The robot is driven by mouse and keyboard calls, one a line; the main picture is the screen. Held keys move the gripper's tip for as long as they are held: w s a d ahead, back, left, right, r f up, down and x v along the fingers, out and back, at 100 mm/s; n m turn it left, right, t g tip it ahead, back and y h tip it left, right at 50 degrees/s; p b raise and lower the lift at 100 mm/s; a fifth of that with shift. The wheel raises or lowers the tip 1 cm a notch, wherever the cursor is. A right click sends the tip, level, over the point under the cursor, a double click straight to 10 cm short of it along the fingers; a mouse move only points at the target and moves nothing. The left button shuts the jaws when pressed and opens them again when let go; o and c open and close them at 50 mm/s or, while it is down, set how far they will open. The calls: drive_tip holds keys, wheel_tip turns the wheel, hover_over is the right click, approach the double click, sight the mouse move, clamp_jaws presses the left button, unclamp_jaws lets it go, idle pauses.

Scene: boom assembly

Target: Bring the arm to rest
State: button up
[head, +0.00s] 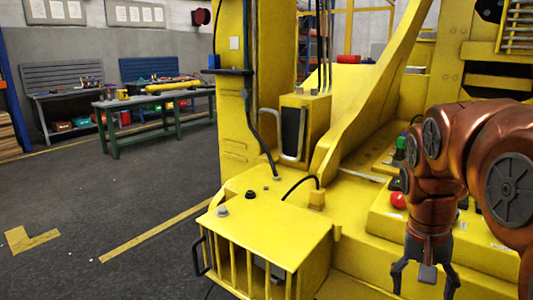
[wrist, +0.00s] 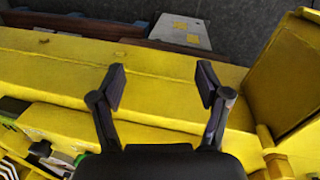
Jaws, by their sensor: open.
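My copper-coloured arm (head: 435,170) comes in from the right in the head view, bent with its end pointing down. My gripper (head: 425,285) hangs at the lower right, in front of the yellow machine (head: 345,205). In the wrist view my gripper (wrist: 162,88) has its two dark fingers spread wide, with nothing between them. Behind the fingers lies a yellow beam surface (wrist: 60,65) of the machine. I cannot tell the exact distance from the fingers to it.
A red button (head: 398,200) and a green-topped part (head: 401,142) sit on the machine close to my arm. A yellow barred box (head: 265,240) juts out at the front. A green workbench (head: 155,101) stands at the back left. The grey floor (head: 80,195) at left is open.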

drive_tip(key=s+a+f+n+g+y, duration=0.1)
drive_tip(key=s+a+f+n, duration=0.1)
drive_tip(key=s+a+f, duration=0.3)
drive_tip(key=s+a+f+n, duration=0.2)
drive_tip(key=s+f, duration=0.1)
drive_tip(key=s, duration=0.4)
drive_tip(key=s+a+f+n+g+y, duration=0.1)
drive_tip(key=s+a+f+n, duration=0.15)
drive_tip(key=s+f, duration=0.3)
wheel_tip(320, 180, up, 15)
drive_tip(key=m+t+p, duration=0.1)
drive_tip(key=p, duration=1.2)
drive_tip(key=shift+a+r, duration=0.15)
drive_tip(key=shift+a, duration=0.15)
